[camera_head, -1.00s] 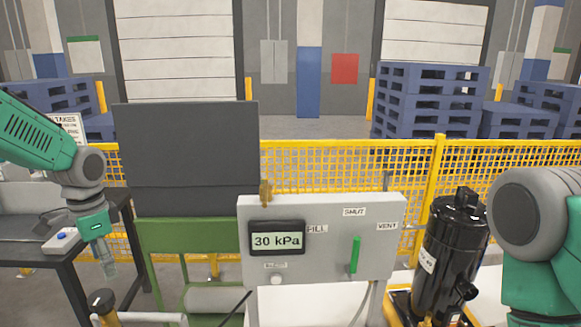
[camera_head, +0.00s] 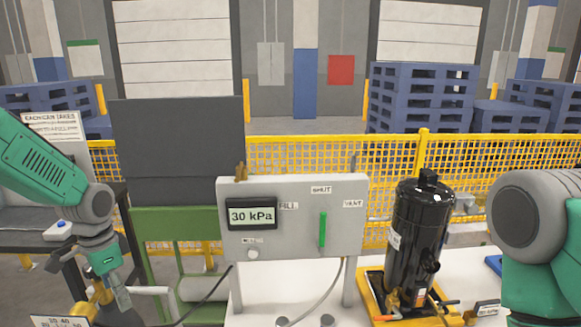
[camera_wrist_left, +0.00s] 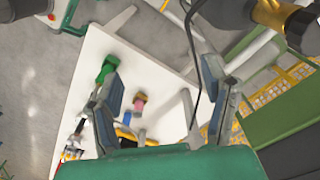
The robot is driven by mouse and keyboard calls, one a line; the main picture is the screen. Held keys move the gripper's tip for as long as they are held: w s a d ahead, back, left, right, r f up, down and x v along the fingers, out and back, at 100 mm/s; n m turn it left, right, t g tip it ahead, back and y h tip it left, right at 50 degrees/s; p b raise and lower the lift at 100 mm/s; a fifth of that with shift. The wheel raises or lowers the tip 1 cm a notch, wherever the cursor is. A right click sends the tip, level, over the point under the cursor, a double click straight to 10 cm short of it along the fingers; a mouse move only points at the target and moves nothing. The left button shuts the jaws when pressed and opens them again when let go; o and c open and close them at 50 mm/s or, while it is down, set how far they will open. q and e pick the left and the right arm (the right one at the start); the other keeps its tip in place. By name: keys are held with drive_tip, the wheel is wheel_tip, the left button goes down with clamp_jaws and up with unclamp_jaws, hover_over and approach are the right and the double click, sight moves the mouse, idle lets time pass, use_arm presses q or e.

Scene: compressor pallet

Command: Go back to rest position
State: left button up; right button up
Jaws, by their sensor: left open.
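My left gripper (camera_head: 119,296) hangs at the lower left of the head view, pointing down, to the left of the grey control panel (camera_head: 290,262). In the left wrist view, the fingers of my left gripper (camera_wrist_left: 162,98) stand wide apart with nothing held between them. Below them lies a white tabletop (camera_wrist_left: 150,72) with small parts, including a green-handled piece (camera_wrist_left: 107,68). My right arm shows only as a grey and teal link at the right edge of the head view, and its gripper is out of the picture.
The panel display (camera_head: 251,215) reads 30 kPa, and its green lever (camera_head: 322,230) is upright. A black compressor (camera_head: 417,240) stands on a yellow base (camera_head: 374,279) between the panel and my right arm. A yellow mesh fence (camera_head: 395,158) runs behind. A dark, brass-ended cylinder (camera_wrist_left: 290,20) is near the left wrist.

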use_arm(q)
drive_tip(key=s+d+f+n+b, duration=0.1)
drive_tip(key=s+d+f+b, duration=0.25)
drive_tip(key=f, duration=0.45)
drive_tip(key=s+d+f+n+b, duration=0.1)
drive_tip(key=s+d+f+b, duration=0.1)
drive_tip(key=s+f, duration=0.45)
drive_tip(key=s+d+f+n+b, duration=0.1)
drive_tip(key=s+d+f+b, duration=0.2)
drive_tip(key=f, duration=0.7)
drive_tip(key=s+d+f+n+b, duration=0.1)
drive_tip(key=s+f+b, duration=0.3)
drive_tip(key=s, duration=0.5)
drive_tip(key=s+d+f+n+b, duration=0.1)
drive_tip(key=s+f+b, duration=0.3)
drive_tip(key=s+f, duration=0.4)
drive_tip(key=shift+s+f+n+t, duration=0.3)
drive_tip(key=shift+s+f+n, duration=0.05)
drive_tip(key=shift+s+n, duration=0.55)
